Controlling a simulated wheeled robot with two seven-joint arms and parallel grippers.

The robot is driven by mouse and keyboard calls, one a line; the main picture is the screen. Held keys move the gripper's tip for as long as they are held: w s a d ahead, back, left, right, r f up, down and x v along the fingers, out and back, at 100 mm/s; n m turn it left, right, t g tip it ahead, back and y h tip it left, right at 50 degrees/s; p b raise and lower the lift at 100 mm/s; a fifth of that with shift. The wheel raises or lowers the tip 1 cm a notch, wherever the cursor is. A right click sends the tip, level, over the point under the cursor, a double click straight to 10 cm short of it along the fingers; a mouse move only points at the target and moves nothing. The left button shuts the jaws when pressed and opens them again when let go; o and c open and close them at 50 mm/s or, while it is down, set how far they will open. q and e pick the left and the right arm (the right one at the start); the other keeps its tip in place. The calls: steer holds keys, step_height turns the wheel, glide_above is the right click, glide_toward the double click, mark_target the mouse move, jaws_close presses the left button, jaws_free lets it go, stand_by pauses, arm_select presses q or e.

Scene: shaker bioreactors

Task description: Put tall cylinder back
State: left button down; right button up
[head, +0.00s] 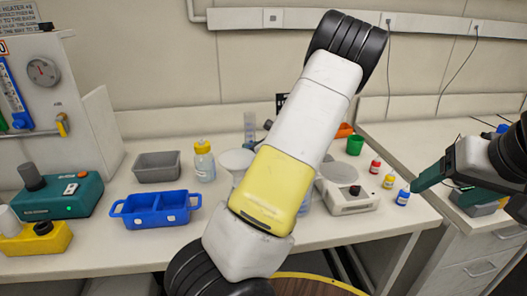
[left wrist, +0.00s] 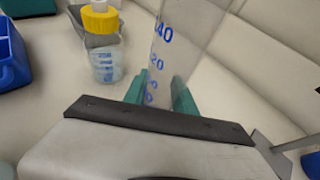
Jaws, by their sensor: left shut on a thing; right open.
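The tall clear cylinder (left wrist: 178,50) with blue graduation marks stands between the green fingers of my left gripper (left wrist: 160,95) in the left wrist view. That gripper is shut on it near the lower marks. The cylinder leans slightly in that picture, and its base is hidden. In the head view my left arm crosses the middle and hides the left gripper; a clear upright piece left of the arm may be the cylinder, but I cannot be sure.
On the bench are a blue two-part tray (head: 155,222), a grey bin (head: 157,167), a yellow-capped bottle (head: 203,160) and a white scale-like device (head: 349,199). A green device (head: 62,197) stands at left. Red- and yellow-capped bottles (head: 375,167) sit at right. The bench corner is clear.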

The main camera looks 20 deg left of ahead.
arm_select(q)
steer(key=shift+f, duration=1.35)
steer(key=shift+f, duration=0.15)
steer(key=c, duration=1)
jaws_free()
steer(key=shift+r, duration=0.2)
steer(key=v, duration=0.7)
steer(key=shift+s+d, duration=0.15)
steer(key=shift+d, duration=0.05)
